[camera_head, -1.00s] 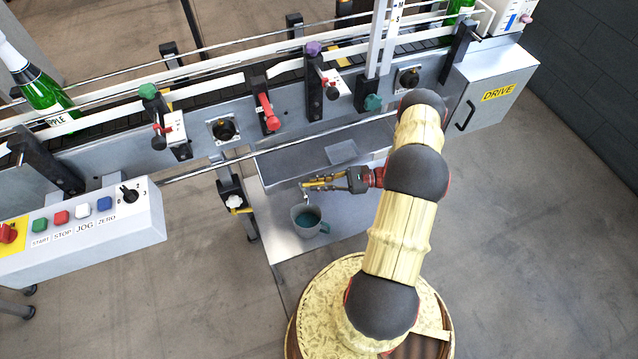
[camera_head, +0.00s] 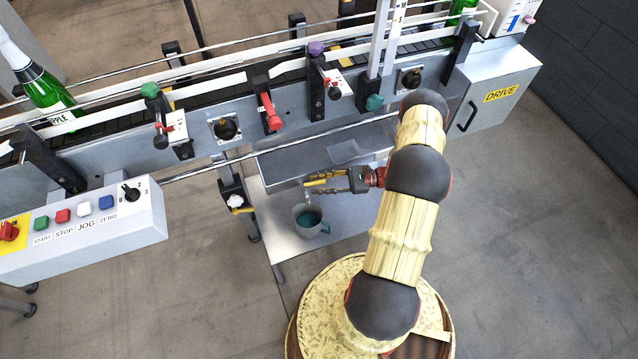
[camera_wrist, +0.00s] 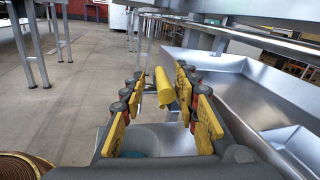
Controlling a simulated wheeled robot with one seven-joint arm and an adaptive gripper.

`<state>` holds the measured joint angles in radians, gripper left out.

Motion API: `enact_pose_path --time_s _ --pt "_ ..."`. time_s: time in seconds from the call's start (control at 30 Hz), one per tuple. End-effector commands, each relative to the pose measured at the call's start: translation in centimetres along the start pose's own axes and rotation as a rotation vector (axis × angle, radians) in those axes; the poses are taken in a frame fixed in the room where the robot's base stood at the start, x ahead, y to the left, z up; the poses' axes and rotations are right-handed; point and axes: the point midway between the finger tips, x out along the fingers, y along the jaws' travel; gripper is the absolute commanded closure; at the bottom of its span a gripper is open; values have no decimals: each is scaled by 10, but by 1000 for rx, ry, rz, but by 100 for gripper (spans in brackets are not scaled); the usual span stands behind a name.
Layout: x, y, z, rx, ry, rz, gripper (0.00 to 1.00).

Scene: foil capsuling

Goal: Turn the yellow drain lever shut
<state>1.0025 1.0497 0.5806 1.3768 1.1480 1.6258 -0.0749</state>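The yellow drain lever (camera_wrist: 163,88) stands between the two fingers of my open gripper (camera_wrist: 160,76) in the wrist view, near their tips. A gap shows on its left; it sits closer to the right finger, and I cannot tell whether they touch. In the head view my gripper (camera_head: 328,183) is beside the front edge of the metal drip tray (camera_head: 290,164), above a mug (camera_head: 298,211) of blue-green liquid. There the lever cannot be clearly told from the yellow finger pads. The mug (camera_wrist: 172,137) also shows below the fingers in the wrist view.
The mug stands on a metal shelf (camera_head: 290,245) under the tray. The conveyor with its red lever (camera_head: 268,112) and knobs runs behind. A button box (camera_head: 90,225) is at the left, the DRIVE cabinet (camera_head: 500,95) at the right. Floor in front is open.

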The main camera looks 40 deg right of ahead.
Motion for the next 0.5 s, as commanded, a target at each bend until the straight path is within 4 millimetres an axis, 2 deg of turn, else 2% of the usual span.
enact_pose_path --time_s 0.13,0.23,0.5 --pt "-3 0 0 0 0 -1 69" --pt "-13 0 0 0 0 -1 69" --pt "-66 0 -1 0 1 -4 69"
